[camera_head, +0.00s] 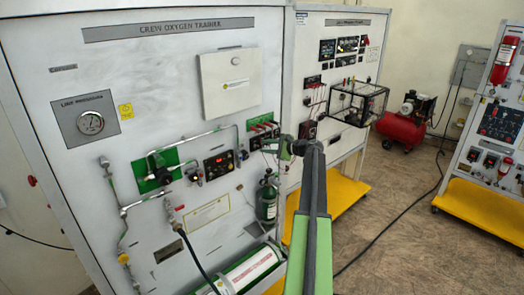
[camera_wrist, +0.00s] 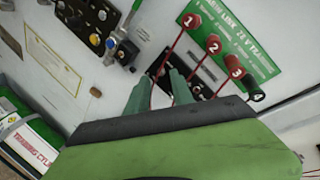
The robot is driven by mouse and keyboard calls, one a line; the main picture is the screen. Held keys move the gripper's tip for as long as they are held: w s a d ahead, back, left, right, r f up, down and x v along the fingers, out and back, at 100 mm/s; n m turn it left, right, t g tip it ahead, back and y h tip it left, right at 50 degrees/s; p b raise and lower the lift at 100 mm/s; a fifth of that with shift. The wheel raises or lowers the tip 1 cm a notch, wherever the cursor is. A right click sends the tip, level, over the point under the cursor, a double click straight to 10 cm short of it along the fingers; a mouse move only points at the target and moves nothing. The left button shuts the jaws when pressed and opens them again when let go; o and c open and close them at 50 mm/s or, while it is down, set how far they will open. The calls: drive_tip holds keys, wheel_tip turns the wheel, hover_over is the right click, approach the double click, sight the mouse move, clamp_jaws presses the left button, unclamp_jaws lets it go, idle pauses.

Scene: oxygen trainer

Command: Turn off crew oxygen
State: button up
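The white crew oxygen trainer panel (camera_head: 150,60) fills the left of the head view. A small black control panel (camera_head: 219,165) with knobs sits at its middle; it also shows in the wrist view (camera_wrist: 88,20). A green plate (camera_head: 262,124) carries red handles. In the wrist view this green plate (camera_wrist: 232,42) has red knobs numbered 1 (camera_wrist: 191,21), 2 (camera_wrist: 213,44) and 3 (camera_wrist: 233,67), with rods, and a black knob (camera_wrist: 256,94). My gripper (camera_wrist: 159,80) has its fingers apart, nothing clearly between them. The fingertips are just below the rods. In the head view my gripper (camera_head: 287,148) is near the panel's right edge.
A green valve block (camera_head: 157,172) with pipes and a pressure gauge (camera_head: 91,122) are at left. A small green bottle (camera_head: 268,200) hangs below the gripper, and a large cylinder (camera_head: 240,270) lies lower. A second trainer panel (camera_head: 340,60) stands right.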

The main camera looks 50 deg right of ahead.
drive_tip(key=shift+x, duration=1.2)
drive_tip(key=shift+c, duration=0.2)
clamp_jaws()
